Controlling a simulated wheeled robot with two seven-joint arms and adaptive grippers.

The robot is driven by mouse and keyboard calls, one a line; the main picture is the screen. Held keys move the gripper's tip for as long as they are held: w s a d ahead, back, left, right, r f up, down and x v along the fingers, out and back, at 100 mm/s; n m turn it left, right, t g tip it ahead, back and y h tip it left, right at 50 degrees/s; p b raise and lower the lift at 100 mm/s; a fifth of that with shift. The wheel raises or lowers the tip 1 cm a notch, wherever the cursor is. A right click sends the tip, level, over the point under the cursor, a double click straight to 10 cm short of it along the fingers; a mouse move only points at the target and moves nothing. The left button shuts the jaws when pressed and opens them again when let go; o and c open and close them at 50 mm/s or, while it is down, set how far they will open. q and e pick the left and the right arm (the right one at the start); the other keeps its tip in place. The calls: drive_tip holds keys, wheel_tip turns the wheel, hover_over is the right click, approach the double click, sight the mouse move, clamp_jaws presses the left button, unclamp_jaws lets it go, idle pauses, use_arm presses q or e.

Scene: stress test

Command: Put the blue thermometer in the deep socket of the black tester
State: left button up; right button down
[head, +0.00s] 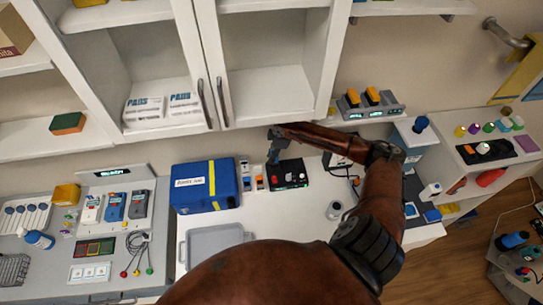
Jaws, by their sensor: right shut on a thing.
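The black tester (289,176) lies on the white counter, right of the blue first aid box. Red and pale parts show on its top; I cannot make out the deep socket. My right gripper (273,144) comes in from the right and is over the tester's back left corner. It is shut on a slim dark bluish thing, which looks like the blue thermometer (273,157), pointing down. It is too small to tell whether its lower end touches the tester or is in a socket. My left gripper is not in view.
The blue first aid box (190,187) stands close on the left, with small devices (245,170) between it and the tester. A grey tray (214,238) lies in front. The open cabinet (270,95) hangs above.

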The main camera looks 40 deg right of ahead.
drive_tip(key=shift+f, duration=1.35)
drive_tip(key=c, duration=1.7)
unclamp_jaws()
drive_tip(key=shift+c, duration=0.2)
drive_tip(key=shift+v, duration=3.75)
